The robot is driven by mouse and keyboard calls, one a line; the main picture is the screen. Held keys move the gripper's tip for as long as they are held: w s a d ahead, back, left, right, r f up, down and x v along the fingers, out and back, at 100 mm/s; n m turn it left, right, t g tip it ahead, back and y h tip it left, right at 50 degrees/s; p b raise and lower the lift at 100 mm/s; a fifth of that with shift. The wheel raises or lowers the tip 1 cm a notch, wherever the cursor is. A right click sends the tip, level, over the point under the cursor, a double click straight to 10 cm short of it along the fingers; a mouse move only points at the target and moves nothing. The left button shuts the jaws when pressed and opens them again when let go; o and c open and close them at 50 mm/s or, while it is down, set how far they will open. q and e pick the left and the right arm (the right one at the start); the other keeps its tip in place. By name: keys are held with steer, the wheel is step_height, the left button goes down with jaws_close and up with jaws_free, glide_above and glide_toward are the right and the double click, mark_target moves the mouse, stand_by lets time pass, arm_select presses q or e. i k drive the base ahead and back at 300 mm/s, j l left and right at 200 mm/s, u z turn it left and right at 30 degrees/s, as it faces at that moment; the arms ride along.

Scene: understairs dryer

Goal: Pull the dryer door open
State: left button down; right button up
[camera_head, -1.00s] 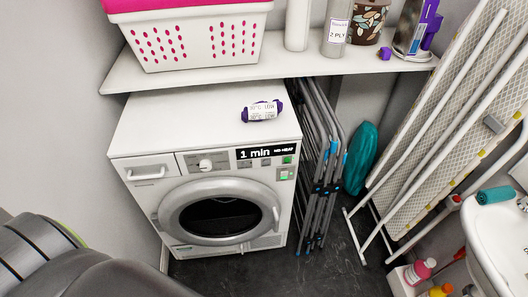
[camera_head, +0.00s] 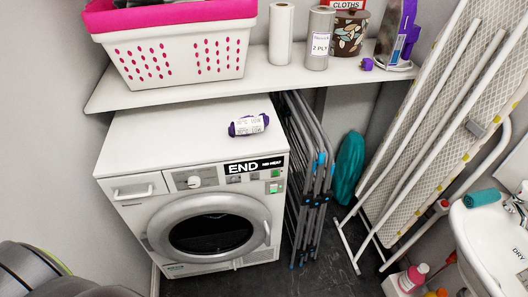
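The dryer (camera_head: 130,155) is a white front-loader standing under a shelf. Its round door (camera_head: 165,245) has a silver-grey rim and dark glass and is shut. A pale handle (camera_head: 267,232) sits on the right side of the door rim. The display (camera_head: 254,166) reads "END". A small green light (camera_head: 275,187) shows on the panel's right side. Neither of my grippers is in view. Dark grey parts at the lower left, probably mine, stay well apart from the dryer.
A purple-ended roll (camera_head: 249,125) lies on the dryer top. A folded drying rack (camera_head: 315,180) stands close beside the dryer on the right. An ironing board (camera_head: 440,130) leans farther right, near a white basin (camera_head: 490,235). A laundry basket (camera_head: 180,60) sits on the shelf (camera_head: 190,92). Dark floor (camera_head: 325,270) is free in front.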

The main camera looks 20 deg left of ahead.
mark_target(210, 228)
steer(key=u, duration=1.4)
